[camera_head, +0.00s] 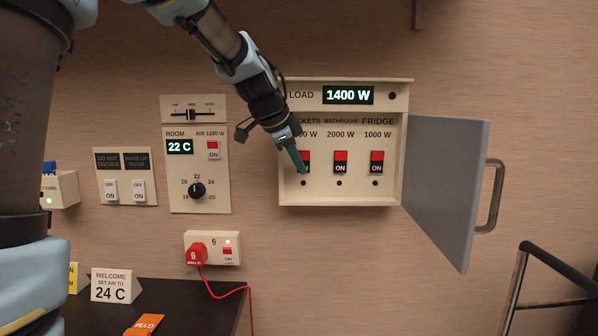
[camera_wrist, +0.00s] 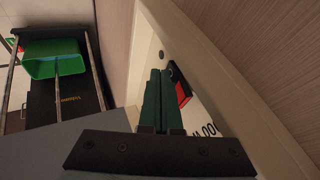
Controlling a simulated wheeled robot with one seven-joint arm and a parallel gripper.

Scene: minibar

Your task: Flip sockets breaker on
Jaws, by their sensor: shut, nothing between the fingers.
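The breaker box (camera_head: 340,193) hangs on the wall with its grey door (camera_head: 445,190) swung open to the right. Its display (camera_head: 348,95) reads 1400 W. The sockets breaker (camera_head: 306,158) is the leftmost of three switches, with a red upper part and a black lower part marked ON, partly covered by my gripper. The bathroom breaker (camera_head: 340,162) and fridge breaker (camera_head: 376,162) look alike. My gripper (camera_head: 302,168) is shut and empty, its green fingertips at the left side of the sockets breaker. The wrist view shows the fingers (camera_wrist: 158,75) right beside a red and black breaker (camera_wrist: 180,86); contact is unclear.
A thermostat panel (camera_head: 220,185) reading 22 C and a two-switch panel (camera_head: 125,192) are left of the box. Below is an outlet (camera_head: 228,258) with a red plug (camera_head: 196,256) over a dark desk (camera_head: 190,300). The open door bounds the right side.

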